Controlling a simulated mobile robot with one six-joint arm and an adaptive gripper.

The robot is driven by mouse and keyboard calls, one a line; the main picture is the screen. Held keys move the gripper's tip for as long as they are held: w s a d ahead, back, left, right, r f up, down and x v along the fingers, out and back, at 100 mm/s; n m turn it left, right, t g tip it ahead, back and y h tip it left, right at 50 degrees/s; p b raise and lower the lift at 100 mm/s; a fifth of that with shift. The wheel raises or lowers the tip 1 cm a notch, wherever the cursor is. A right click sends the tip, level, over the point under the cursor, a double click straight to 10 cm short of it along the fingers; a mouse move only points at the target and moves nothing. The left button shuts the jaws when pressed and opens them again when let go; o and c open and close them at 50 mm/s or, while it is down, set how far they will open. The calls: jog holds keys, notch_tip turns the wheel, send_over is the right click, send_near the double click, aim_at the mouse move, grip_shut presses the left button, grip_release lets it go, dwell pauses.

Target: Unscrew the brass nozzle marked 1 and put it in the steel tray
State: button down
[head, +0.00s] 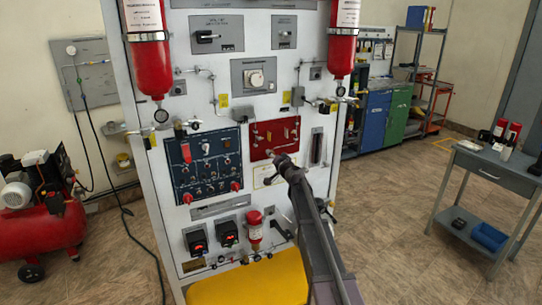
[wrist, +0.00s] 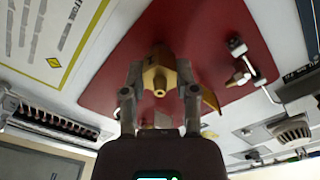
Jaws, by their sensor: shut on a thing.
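The brass nozzle (wrist: 158,76) shows in the wrist view in front of the red panel (wrist: 125,55), its open end towards the camera. I cannot read a number on it. My gripper (wrist: 159,88) is shut on the nozzle, one finger on each side. The frame does not show whether the nozzle is still joined to the panel. In the head view my gripper (head: 277,160) is at the lower edge of the red panel (head: 262,134), and the nozzle is too small to make out. I cannot make out a steel tray in either view.
A blue switch panel (head: 205,163) is left of my gripper. A grey side table (head: 490,164) with bottles stands at the right, with open floor (head: 390,215) between.

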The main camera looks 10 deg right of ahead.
jog(key=shift+s, duration=0.15)
jog(key=shift+n, duration=0.6)
jog(key=shift+c, duration=1.9)
grip_release()
jog(key=shift+v, duration=1.8)
jog(key=shift+m, duration=0.3)
jog(key=shift+m, duration=1.5)
